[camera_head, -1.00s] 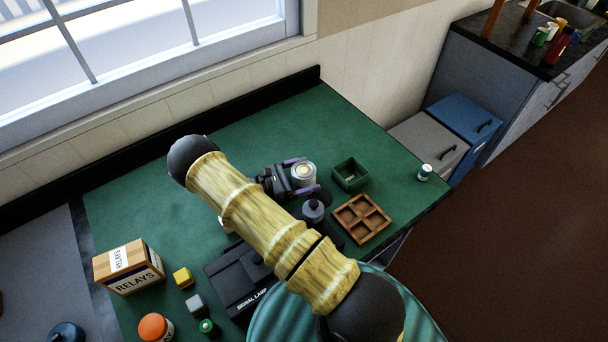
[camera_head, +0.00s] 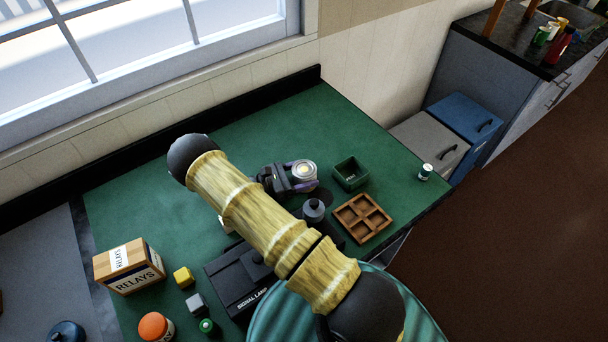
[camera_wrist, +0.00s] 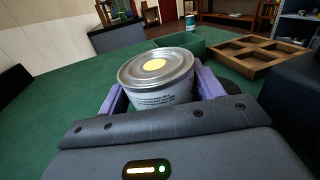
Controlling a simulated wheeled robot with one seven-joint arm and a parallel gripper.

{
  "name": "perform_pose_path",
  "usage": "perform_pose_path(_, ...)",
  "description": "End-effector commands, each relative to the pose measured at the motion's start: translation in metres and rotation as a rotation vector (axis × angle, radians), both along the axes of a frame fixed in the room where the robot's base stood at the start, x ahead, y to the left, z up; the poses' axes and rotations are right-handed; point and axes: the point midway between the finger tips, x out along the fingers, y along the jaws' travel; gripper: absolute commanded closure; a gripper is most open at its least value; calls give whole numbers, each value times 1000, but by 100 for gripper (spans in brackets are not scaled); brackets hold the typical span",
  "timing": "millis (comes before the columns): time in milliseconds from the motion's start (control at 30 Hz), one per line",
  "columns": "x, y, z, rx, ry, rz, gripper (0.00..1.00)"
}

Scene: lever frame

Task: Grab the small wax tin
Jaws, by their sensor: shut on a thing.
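The small wax tin (camera_head: 303,171) is a round silver-lidded can with a pale yellow spot on its lid. In the wrist view the tin (camera_wrist: 157,75) stands upright between the two purple fingers, with a pale printed label on its side. My gripper (camera_head: 304,177) is shut on the tin, one finger on each side of it. In the wrist view my gripper (camera_wrist: 160,92) reaches forward low over the green bench. I cannot tell whether the tin's base touches the bench.
A green open box (camera_head: 351,174) and a wooden divided tray (camera_head: 362,219) stand right of the tin. A dark bottle (camera_head: 314,210) is close in front. A small green-and-white can (camera_head: 425,172) is near the right edge. A relays box (camera_head: 129,267) is at left. The back of the bench is clear.

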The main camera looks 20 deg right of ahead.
Motion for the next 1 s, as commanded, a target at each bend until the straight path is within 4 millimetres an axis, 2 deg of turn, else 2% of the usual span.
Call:
perform_pose_path(267, 0, 1, 26, -1, -4, 0, 66)
perform_pose_path(500, 1, 1, 67, 0, -4, 1, 66)
perform_pose_path(700, 0, 0, 93, -1, -2, 1, 66)
perform_pose_path(1000, 0, 0, 100, -2, -1, 1, 66)
